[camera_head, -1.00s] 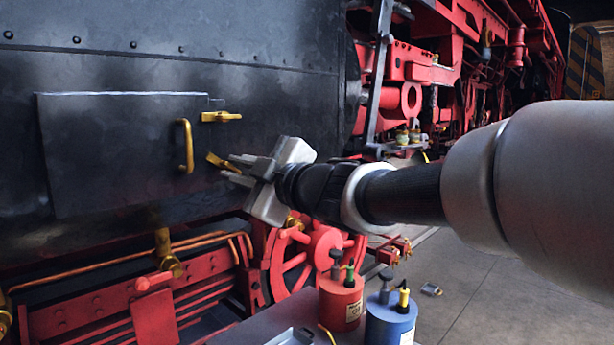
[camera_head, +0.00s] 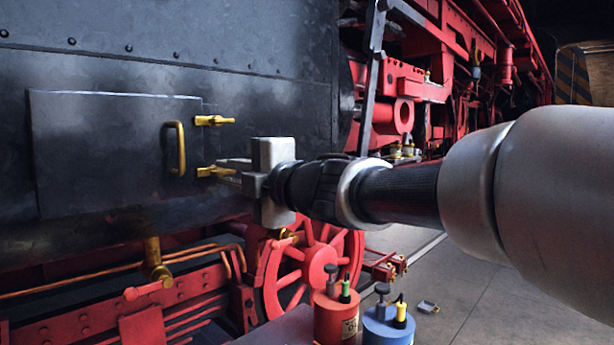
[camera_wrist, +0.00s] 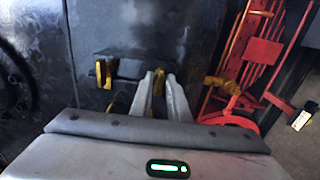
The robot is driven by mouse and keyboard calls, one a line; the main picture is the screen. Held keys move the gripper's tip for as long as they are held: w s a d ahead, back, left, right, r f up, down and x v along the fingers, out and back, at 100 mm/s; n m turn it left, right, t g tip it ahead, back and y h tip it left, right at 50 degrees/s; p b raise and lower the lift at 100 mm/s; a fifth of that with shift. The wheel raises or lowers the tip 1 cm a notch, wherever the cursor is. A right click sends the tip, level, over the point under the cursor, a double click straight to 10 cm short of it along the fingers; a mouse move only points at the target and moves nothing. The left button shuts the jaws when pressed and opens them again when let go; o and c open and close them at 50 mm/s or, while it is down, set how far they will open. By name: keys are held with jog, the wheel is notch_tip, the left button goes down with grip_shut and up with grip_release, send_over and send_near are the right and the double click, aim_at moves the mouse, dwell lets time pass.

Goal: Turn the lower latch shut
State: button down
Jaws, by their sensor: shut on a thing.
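The dark hatch door (camera_head: 100,150) lies flat in the black side of the locomotive, with a brass handle (camera_head: 177,148) near its right edge. The lower latch (camera_head: 207,171) is a brass bar at the door's right edge, now about level, its left end reaching over the edge. My gripper (camera_head: 228,169) is shut on its right part, coming from the right. In the wrist view the latch (camera_wrist: 159,82) shows between the two fingers. The upper latch (camera_head: 212,120) is level above it; it also shows in the wrist view (camera_wrist: 103,74).
Below the hatch are a brass valve (camera_head: 155,262), copper pipes and a red frame with a spoked red wheel (camera_head: 310,270). A red can (camera_head: 335,318) and a blue can (camera_head: 388,325) stand at the bottom. Open floor (camera_head: 480,270) lies to the right.

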dwell(0.4)
jog(key=c, duration=1.9)
grip_release()
jog(key=p+v, duration=0.2)
jog(key=v, duration=1.5)
jog(key=shift+s+d+p, duration=0.15)
jog(key=shift+s+p, duration=0.1)
jog(key=shift+p, duration=0.05)
